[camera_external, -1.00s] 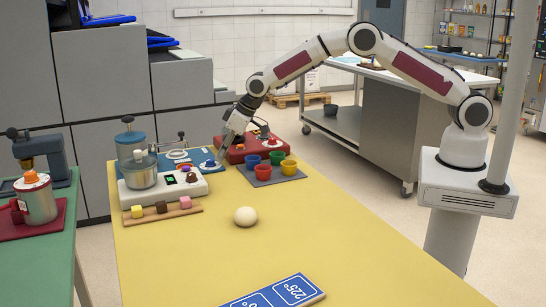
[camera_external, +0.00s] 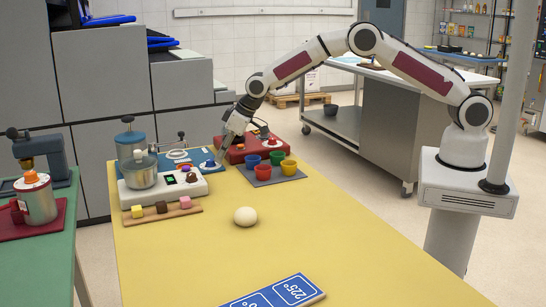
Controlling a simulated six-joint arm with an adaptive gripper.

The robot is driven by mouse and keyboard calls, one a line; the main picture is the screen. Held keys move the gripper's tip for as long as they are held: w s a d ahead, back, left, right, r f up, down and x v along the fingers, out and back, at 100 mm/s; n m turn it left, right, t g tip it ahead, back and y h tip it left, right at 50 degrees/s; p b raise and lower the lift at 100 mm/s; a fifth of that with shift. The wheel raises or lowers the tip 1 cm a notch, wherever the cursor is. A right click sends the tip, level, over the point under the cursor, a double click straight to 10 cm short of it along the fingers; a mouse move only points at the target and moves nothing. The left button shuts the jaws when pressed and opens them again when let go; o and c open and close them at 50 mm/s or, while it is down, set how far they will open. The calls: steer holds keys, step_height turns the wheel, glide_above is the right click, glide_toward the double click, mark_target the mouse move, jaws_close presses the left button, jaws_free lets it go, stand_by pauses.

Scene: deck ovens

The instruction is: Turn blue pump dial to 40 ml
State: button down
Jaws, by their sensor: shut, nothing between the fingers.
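The blue pump (camera_external: 172,156) stands at the far left of the yellow table, partly hidden behind a white pump. Its blue-lidded tank (camera_external: 131,140) is at its left end. A small dial (camera_external: 208,163) sits at its right end. My gripper (camera_external: 217,160) points down at this end, its fingertips close beside the dial. The fingers are shut with nothing seen between them. Whether they touch the dial is too small to tell, and the dial's scale and setting cannot be read.
The white pump (camera_external: 203,187) stands just in front, with a wooden strip of coloured cubes (camera_external: 162,213) before it. A red pump (camera_external: 236,154) is behind my gripper. A grey mat (camera_external: 257,180) with several coloured cups lies right. A dough ball (camera_external: 245,217) lies mid-table; clear yellow surface (camera_external: 350,245) surrounds it.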

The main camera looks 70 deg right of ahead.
steer(key=shift+s+a, duration=0.1)
steer(key=shift+a, duration=0.5)
stand_by(0.3)
steer(key=shift+s, duration=0.35)
stand_by(0.4)
steer(key=shift+r, duration=3)
steer(key=shift+w+d+r, duration=0.15)
steer(key=shift+d+r, duration=0.1)
steer(key=shift+d, duration=0.2)
steer(key=shift+w+d+r, duration=0.15)
steer(key=shift+d+r, duration=0.1)
steer(key=shift+d, duration=0.2)
steer(key=shift+f, duration=0.1)
steer(key=shift+f, duration=3.4)
